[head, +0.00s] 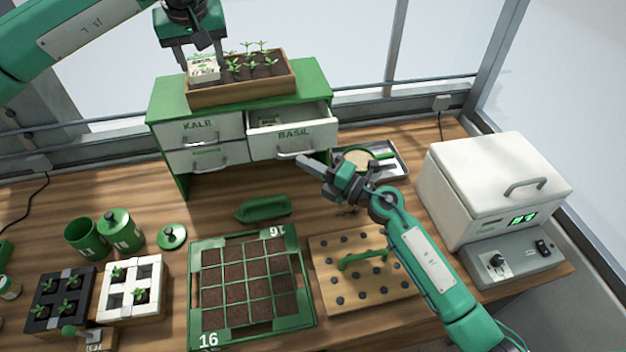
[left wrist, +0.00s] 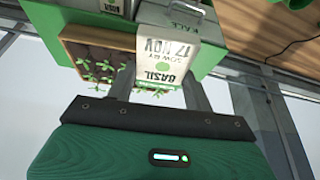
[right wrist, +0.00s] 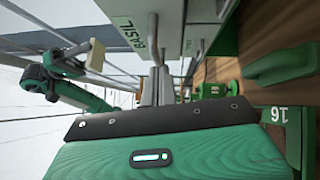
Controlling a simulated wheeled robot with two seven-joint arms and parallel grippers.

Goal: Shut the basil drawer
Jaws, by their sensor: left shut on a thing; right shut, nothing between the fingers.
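The basil drawer (head: 292,138) is the upper right drawer of the green cabinet (head: 170,98). It stands pulled out, with a packet visible inside, and its grey handle is on the front. In the right wrist view the drawer front (right wrist: 137,32) shows its BASIL label. My right gripper (head: 318,168) is shut and empty, just below and in front of the drawer; I cannot tell if it touches the handle. My left gripper (head: 194,52) is shut on a basil seed packet (head: 204,70), held at the left end of the seedling box. The packet also shows in the left wrist view (left wrist: 168,52).
The wooden seedling box (head: 240,92) stands on the cabinet top. The kale drawer (head: 198,126) looks closed. A metal tray (head: 392,150) lies right of the cabinet. A seed tray (head: 195,320), a dibber board (head: 340,308) and a white machine (head: 490,190) stand on the bench.

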